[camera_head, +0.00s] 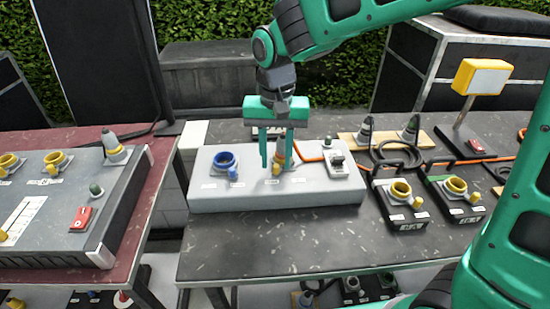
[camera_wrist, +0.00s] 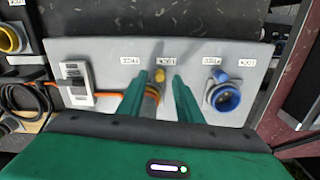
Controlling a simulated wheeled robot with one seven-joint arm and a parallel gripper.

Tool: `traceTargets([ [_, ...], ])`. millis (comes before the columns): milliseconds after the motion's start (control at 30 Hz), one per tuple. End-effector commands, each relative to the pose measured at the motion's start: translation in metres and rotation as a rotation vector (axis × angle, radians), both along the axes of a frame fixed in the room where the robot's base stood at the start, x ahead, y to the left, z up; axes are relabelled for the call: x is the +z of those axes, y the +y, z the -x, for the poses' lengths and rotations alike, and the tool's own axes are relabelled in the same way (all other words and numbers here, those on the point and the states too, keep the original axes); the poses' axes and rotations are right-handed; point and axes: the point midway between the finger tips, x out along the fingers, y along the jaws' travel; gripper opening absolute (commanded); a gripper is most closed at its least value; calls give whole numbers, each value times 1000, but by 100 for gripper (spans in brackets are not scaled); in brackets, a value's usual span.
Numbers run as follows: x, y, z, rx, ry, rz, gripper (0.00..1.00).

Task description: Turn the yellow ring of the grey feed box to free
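The grey feed box (camera_head: 218,192) is a long, light grey box on the dark table. Its yellow ring (camera_wrist: 152,94) sits near the middle of the box, partly hidden by my fingers; a small yellow knob (camera_wrist: 160,75) shows beside it. A grey body seems to rise from the ring, but I cannot tell its shape. My gripper (camera_head: 276,167) points down over the ring. Its two green fingers are apart, one on each side of the ring in the wrist view (camera_wrist: 158,80). I cannot tell whether they touch it.
A blue socket (camera_head: 226,160) and a breaker (camera_head: 339,162) share the box. An orange cable (camera_head: 309,159) runs off past the breaker. Black boxes with yellow sockets (camera_head: 401,188) stand at right. A darker panel (camera_head: 60,210) lies left, across a gap. The table front is clear.

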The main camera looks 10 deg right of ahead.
Motion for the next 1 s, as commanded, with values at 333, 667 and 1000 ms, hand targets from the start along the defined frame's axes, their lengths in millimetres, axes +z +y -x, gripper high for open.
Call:
traceTargets([
  [333,-10,0,0,-1,0,0,32],
  [667,-9,0,0,-1,-1,0,0],
  [1000,-9,-3,1,59,-1,0,0],
])
